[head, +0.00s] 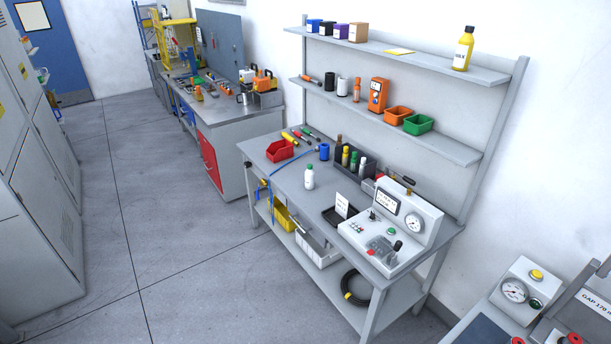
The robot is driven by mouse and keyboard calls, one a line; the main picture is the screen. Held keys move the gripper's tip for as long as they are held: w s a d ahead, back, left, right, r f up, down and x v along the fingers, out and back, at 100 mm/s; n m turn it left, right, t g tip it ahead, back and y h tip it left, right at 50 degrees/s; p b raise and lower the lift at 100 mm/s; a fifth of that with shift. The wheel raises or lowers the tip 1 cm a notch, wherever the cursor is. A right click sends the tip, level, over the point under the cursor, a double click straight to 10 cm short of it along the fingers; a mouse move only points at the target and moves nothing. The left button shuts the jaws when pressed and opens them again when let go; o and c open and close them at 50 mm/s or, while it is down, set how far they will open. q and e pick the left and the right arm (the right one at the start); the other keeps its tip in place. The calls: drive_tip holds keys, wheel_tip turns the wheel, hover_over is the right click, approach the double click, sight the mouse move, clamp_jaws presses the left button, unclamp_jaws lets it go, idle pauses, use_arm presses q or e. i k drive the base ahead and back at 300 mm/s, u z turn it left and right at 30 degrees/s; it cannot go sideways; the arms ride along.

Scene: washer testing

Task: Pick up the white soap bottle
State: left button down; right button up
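A white bottle with a green cap (309,177) stands upright on the grey workbench (287,186), near its front edge. It looks like the soap bottle; its label is too small to read. Nothing touches it. Neither of my grippers shows in the head view.
Behind the bottle are a dark rack of small bottles (369,167) and a blue cylinder (324,152). A red bin (280,151) stands to its left. A black tray (338,216) and a gauge box (391,225) are to its right. Shelves (405,53) rise behind. The floor in front is clear.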

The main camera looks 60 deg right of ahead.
sight(309, 173)
drive_tip(key=z, duration=0.5)
drive_tip(key=i, duration=0.8)
drive_tip(key=z, duration=0.85)
